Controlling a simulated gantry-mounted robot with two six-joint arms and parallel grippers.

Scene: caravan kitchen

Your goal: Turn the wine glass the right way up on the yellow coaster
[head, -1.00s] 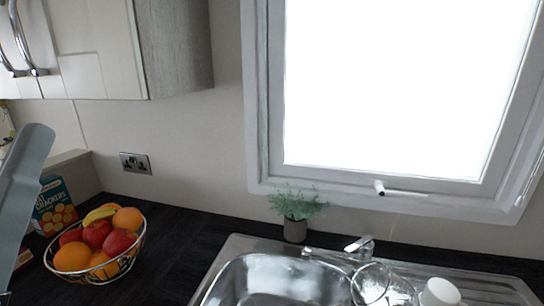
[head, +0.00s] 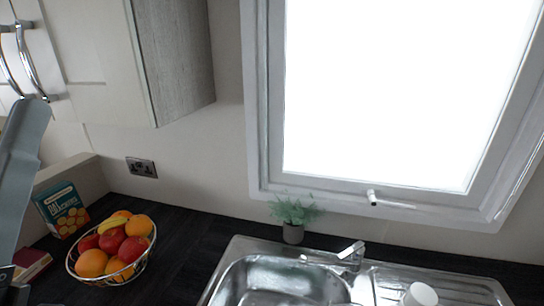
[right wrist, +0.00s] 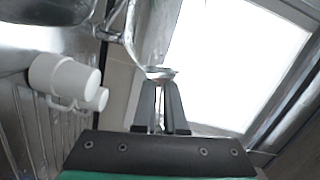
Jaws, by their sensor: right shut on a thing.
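In the right wrist view my right gripper (right wrist: 160,88) is shut on the wine glass (right wrist: 160,72). The round clear end of the glass shows just beyond the fingertips, and a thin part shows between the fingers. I cannot tell clearly which way up the glass is. In the head view the right gripper and the glass are not clearly visible. The yellow coaster is in neither view. My left gripper is out of view; only a grey part of my arm shows at the left edge of the head view.
The steel sink (head: 275,280) has a tap (head: 350,252) behind it. A plant pot (head: 293,233) is below the window. A fruit bowl (head: 110,250) and a cracker box (head: 62,210) are at left.

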